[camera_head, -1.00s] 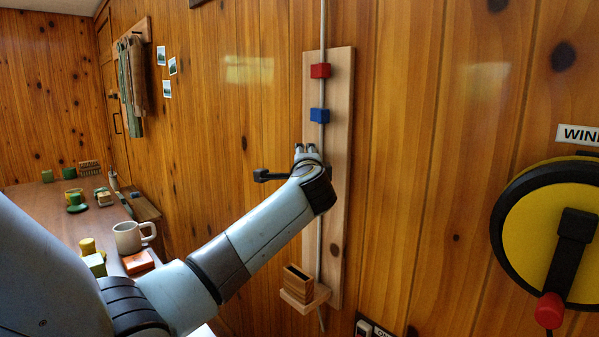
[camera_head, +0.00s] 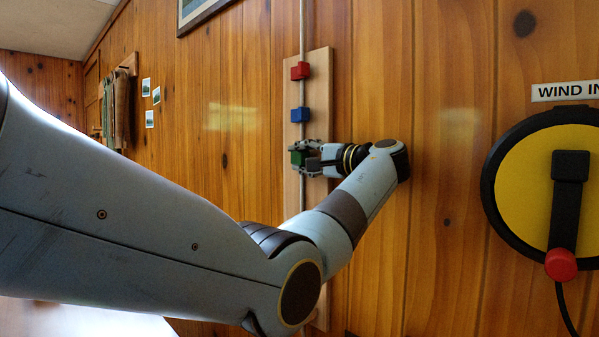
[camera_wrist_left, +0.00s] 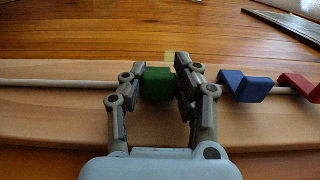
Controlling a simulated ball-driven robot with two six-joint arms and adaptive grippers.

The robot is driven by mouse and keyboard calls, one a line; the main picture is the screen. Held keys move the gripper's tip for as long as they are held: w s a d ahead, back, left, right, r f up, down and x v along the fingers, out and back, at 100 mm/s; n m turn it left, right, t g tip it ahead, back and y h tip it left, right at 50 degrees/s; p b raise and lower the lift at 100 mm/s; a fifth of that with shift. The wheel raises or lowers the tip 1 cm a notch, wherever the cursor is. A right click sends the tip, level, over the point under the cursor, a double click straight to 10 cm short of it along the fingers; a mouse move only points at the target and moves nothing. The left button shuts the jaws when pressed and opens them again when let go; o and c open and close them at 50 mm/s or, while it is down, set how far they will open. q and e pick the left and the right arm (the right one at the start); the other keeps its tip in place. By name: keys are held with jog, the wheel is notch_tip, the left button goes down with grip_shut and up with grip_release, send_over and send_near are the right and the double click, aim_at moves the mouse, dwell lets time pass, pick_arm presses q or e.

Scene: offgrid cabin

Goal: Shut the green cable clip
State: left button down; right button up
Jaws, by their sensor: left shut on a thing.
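The green cable clip (camera_head: 298,157) sits on the grey cable that runs up the wooden board, below the blue clip. My left gripper (camera_head: 308,155) reaches it from the right and is shut on it. In the left wrist view the green clip (camera_wrist_left: 158,85) is between the two fingers (camera_wrist_left: 154,91), on the cable. It looks like one compact block there; the fingers hide its sides, so I cannot tell whether its lid is fully closed. My right gripper is not in view.
The blue clip (camera_head: 300,115) and red clip (camera_head: 300,71) sit higher on the cable; in the left wrist view the blue one (camera_wrist_left: 246,86) shows two angled parts. A yellow dial with a black handle (camera_head: 567,200) is on the wall at right. My left arm hides the lower board.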

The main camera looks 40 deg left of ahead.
pick_arm(q)
jog(key=shift+f, duration=0.35)
jog(key=c, duration=1.3)
grip_release()
jog(key=o, duration=0.3)
jog(key=shift+r, duration=0.15)
jog(key=shift+o, duration=0.2)
jog(key=shift+d, duration=0.1)
jog(key=d, duration=0.7)
jog(key=shift+s+d, duration=0.15)
jog(key=shift+s, duration=0.2)
